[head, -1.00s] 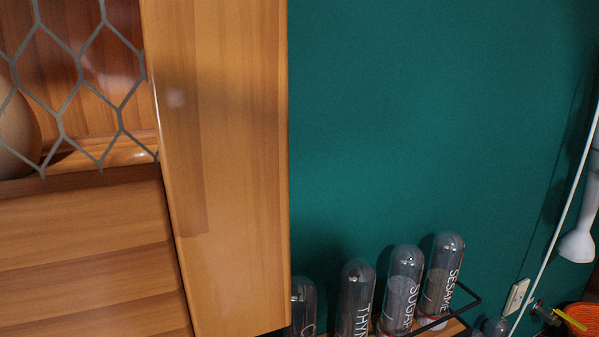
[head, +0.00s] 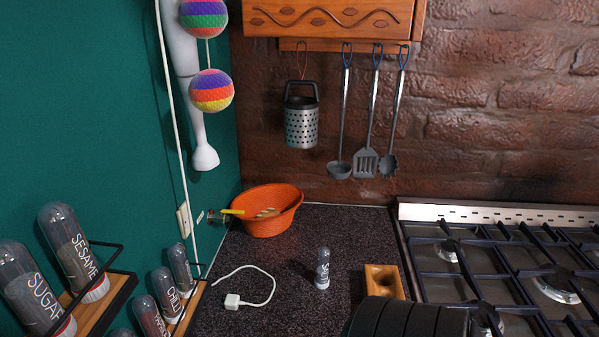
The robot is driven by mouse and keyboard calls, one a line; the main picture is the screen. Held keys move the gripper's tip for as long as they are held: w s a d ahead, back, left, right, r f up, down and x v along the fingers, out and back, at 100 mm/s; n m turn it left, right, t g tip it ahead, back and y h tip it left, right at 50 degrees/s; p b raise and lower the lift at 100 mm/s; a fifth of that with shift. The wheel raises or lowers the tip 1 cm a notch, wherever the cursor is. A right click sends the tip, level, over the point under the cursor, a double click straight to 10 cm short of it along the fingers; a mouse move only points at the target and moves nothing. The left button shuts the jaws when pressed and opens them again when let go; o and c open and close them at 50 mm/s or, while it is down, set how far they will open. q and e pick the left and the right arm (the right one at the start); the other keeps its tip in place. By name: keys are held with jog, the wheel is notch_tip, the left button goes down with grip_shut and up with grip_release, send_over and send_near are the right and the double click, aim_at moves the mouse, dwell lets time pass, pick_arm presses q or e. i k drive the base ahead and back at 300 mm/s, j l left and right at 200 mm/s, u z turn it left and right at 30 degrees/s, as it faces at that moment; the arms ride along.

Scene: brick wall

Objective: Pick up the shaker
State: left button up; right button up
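A small clear shaker (head: 322,268) with a white base and white lettering stands upright on the dark speckled counter (head: 300,229), in the lower middle of the head view. It stands apart from the things around it. A black rounded form at the bottom edge, right of the shaker, may be part of my own arm. Neither of my grippers can be made out in the head view.
A wooden block (head: 384,281) stands just right of the shaker, and a gas stove (head: 520,262) lies further right. A white charger with cable (head: 234,301) lies left. An orange basket (head: 270,211) stands behind. Labelled jars (head: 72,250) sit on wall racks at left. Utensils hang above.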

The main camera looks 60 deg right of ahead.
aim_at(323, 255)
jog(key=k+l+z, duration=0.1)
jog(key=l+z, duration=0.15)
jog(key=z, duration=0.15)
jog(key=k+l+z, duration=0.1)
jog(key=l+z, duration=0.15)
jog(key=z, duration=1.1)
jog(key=u, duration=0.1)
